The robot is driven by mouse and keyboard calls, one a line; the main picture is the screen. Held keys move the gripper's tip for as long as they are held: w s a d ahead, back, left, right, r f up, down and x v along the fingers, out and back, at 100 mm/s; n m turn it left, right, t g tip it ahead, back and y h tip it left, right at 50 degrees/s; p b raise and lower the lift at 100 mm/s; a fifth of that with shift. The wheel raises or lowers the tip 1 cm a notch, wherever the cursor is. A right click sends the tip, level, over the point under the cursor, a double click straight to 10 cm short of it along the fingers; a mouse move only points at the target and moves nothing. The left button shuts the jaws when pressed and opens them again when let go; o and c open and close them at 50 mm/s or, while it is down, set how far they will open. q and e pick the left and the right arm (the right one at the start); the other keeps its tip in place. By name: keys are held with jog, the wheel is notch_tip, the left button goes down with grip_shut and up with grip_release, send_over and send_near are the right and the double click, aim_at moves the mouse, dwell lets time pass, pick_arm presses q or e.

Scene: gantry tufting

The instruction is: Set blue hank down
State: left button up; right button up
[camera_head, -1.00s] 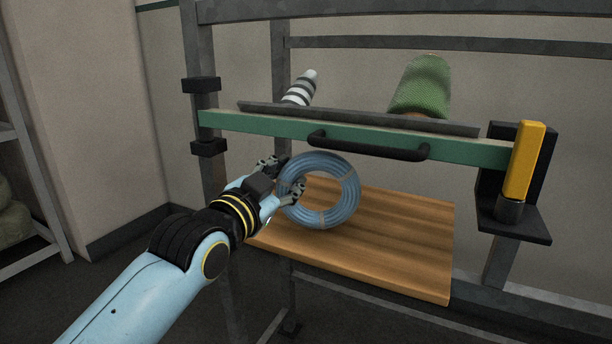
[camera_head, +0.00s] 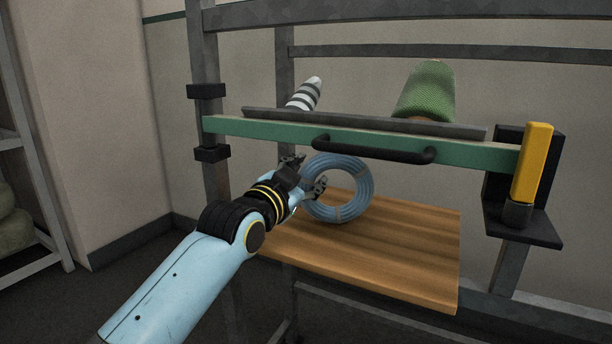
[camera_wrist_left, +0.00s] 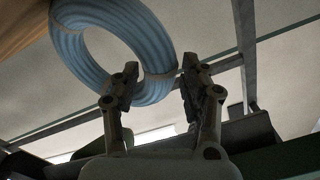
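The blue hank (camera_head: 362,190) is a coiled ring with thin ties. It is upright over the back left of the wooden board (camera_head: 400,255) in the head view; whether its lower edge touches the board I cannot tell. My left gripper (camera_head: 305,174) is shut on the hank's left side, one finger inside the ring and the other outside. In the left wrist view the hank (camera_wrist_left: 95,62) fills the upper left, its band passing between the fingertips (camera_wrist_left: 160,78). My right gripper is not in view.
A green beam (camera_head: 265,130) with a black handle (camera_head: 370,149) crosses above and behind the hank. A green cone (camera_head: 427,92) and a striped cone (camera_head: 304,95) stand behind it. A yellow post (camera_head: 532,165) is at right. The board's front and right are clear.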

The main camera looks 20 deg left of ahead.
pick_arm(q)
jog(key=shift+o, duration=0.5)
jog(key=shift+r, duration=0.1)
jog(key=s+p, duration=0.1)
jog(key=s, duration=1.1)
jog(key=shift+p, duration=0.4)
